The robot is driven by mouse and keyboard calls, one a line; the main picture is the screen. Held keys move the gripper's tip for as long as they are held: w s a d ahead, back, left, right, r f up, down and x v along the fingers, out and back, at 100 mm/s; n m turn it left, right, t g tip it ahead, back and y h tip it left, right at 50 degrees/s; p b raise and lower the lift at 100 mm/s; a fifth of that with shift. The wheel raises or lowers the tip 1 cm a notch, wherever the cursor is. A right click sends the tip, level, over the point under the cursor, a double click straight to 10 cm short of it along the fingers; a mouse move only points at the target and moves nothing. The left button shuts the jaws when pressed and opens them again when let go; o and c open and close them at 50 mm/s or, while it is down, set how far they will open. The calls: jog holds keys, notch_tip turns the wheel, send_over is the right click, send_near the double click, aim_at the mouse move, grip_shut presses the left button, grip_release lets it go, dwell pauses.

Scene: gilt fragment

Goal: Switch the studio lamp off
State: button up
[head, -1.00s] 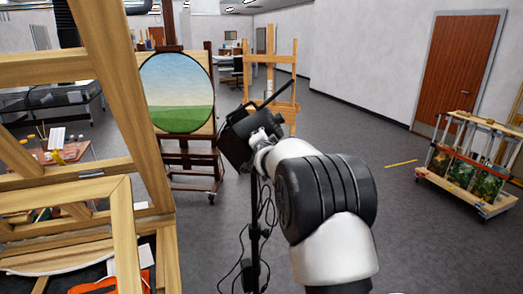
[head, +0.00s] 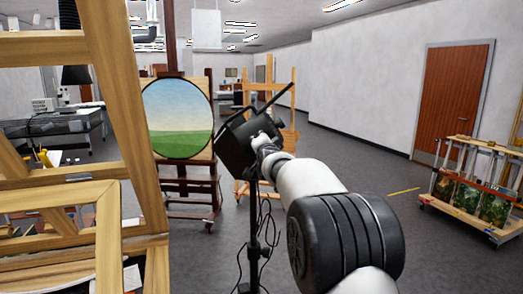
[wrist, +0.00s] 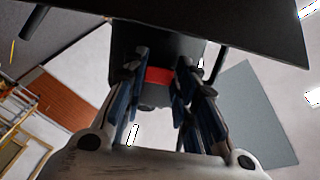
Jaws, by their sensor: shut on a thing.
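The studio lamp (head: 240,142) is a black box-shaped head on a thin black stand, in the middle of the head view, with a flap pointing up and right. My gripper (wrist: 159,88) is at the lamp's right, back side. In the wrist view its two dark blue fingers are shut on a part of the lamp's black housing (wrist: 160,42). A red strip (wrist: 159,75), perhaps the switch, shows between the fingers. Its exact contact with them is hard to see. In the head view the fingertips are hidden. The lamp's lit face is not visible.
An easel with a round landscape painting (head: 177,119) stands behind the lamp to the left. A pale wooden easel (head: 287,150) stands behind it. A large wooden frame (head: 125,120) fills the near left. Black cables hang by the stand. A cart (head: 470,207) stands right; floor between is clear.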

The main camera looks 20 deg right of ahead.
jog(key=shift+r, duration=0.2)
jog(key=o, duration=1)
jog(key=shift+f, duration=0.15)
jog(key=shift+o, duration=0.2)
jog(key=shift+s, duration=0.1)
jog(key=v, duration=1.1)
jog(key=shift+s, duration=0.4)
jog(key=shift+a, duration=0.15)
